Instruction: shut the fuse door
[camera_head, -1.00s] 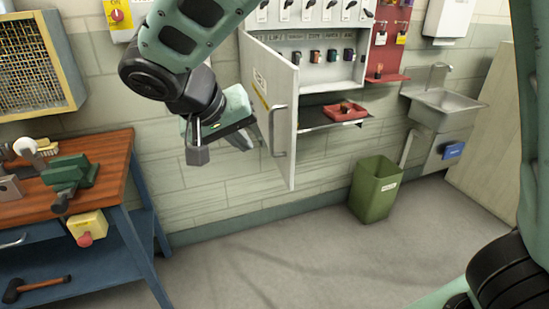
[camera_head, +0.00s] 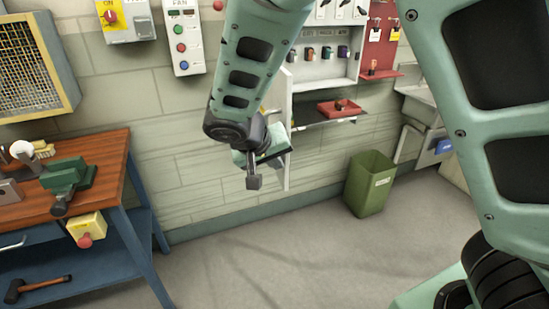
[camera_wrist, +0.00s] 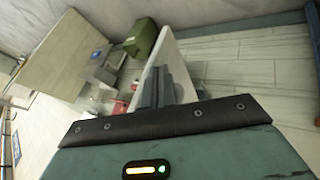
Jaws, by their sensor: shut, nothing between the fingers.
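The fuse door (camera_head: 287,178) is a pale panel standing open from the left of the fuse cabinet (camera_head: 325,68). My arm hides much of it in the head view, including its handle. My gripper (camera_head: 272,150) is shut and empty, in front of the lower part of the door. In the wrist view my gripper's dark fingers (camera_wrist: 156,86) overlap the white door (camera_wrist: 178,66). I cannot tell whether they touch it.
A red tray (camera_head: 340,109) sits on a dark shelf below the cabinet. A green bin (camera_head: 369,185) stands on the floor to the right. A workbench (camera_head: 115,150) with a green vise (camera_head: 68,178) is at left. The floor between is clear.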

